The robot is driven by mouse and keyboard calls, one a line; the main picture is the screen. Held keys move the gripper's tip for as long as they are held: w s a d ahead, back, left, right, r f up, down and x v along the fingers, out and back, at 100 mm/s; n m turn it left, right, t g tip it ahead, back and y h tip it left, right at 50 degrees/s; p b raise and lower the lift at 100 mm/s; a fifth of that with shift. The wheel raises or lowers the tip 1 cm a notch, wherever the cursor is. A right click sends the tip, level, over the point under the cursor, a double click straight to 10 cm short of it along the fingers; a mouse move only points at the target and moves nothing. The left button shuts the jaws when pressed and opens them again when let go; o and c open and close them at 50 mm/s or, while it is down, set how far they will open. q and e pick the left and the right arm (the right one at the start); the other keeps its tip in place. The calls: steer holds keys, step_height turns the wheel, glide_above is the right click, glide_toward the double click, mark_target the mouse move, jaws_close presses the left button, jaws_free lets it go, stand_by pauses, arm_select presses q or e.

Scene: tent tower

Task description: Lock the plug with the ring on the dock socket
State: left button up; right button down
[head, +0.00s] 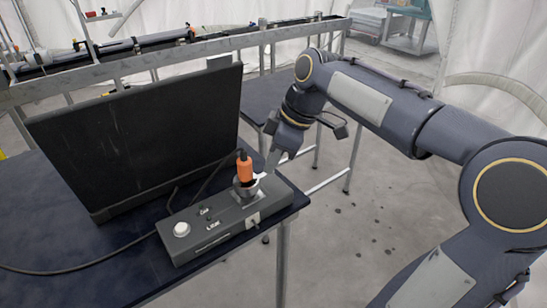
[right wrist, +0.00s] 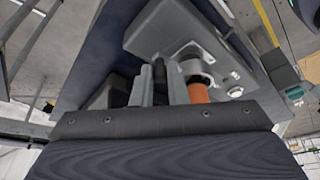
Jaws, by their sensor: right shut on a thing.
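The orange plug (head: 244,168) stands upright in the socket on top of the grey dock box (head: 208,238), with a dark cable at its top. A metal ring (head: 247,190) sits around the plug's base, low against the box. My right gripper (head: 264,177) reaches in from the right and is shut at the ring's side, beside the plug. In the right wrist view the fingers (right wrist: 160,85) are close together, next to the orange plug (right wrist: 198,93) and the metal ring (right wrist: 194,68). The fingertips' exact contact is partly hidden. My left gripper is not in view.
A large black panel (head: 140,140) stands behind the dock box on the dark table (head: 60,225). A round white knob (head: 181,229) and small switches are on the box. A cable lies across the table's left part. The table's right edge is close to the box.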

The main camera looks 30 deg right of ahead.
steer(key=c, duration=1.4)
jaws_free()
steer(key=shift+w, duration=0.1)
steer(key=shift+c, duration=0.2)
steer(key=v, duration=0.7)
steer(key=shift+r, duration=0.35)
steer(key=shift+d, duration=0.15)
steer(key=s+a+f+m+t, duration=0.1)
steer(key=s+a+f+m, duration=0.3)
steer(key=s+f+m, duration=0.2)
steer(key=s+a+f+m+t, duration=0.1)
steer(key=s+a+f+m, duration=0.4)
steer(key=s+f, duration=0.5)
step_height(320, 180, down, 3)
steer(key=shift+s+a+r+m+t, duration=0.15)
steer(key=shift+s+m+t, duration=0.1)
steer(key=shift+m+t, duration=0.15)
